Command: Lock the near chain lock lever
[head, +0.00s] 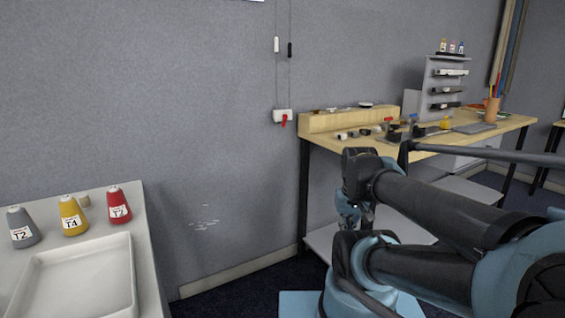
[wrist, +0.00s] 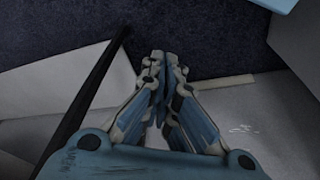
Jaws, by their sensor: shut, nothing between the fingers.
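A white chain lock box (head: 282,116) is fixed to the grey wall in the head view, left of the wooden bench. Its red lever (head: 284,121) hangs below the front of the box. Two thin chains run up the wall from it, with a white pull (head: 276,44) and a black pull (head: 290,50). My gripper (wrist: 164,62) is shut and empty in the wrist view, pointing down toward the dark floor. In the head view my arm is at the right, well apart from the lock. The lock does not show in the wrist view.
A wooden bench (head: 460,139) with tools and small parts stands right of the lock, behind my arm. A white table with a tray (head: 130,268) and several thread cones (head: 118,205) is at lower left. Floor between them is free.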

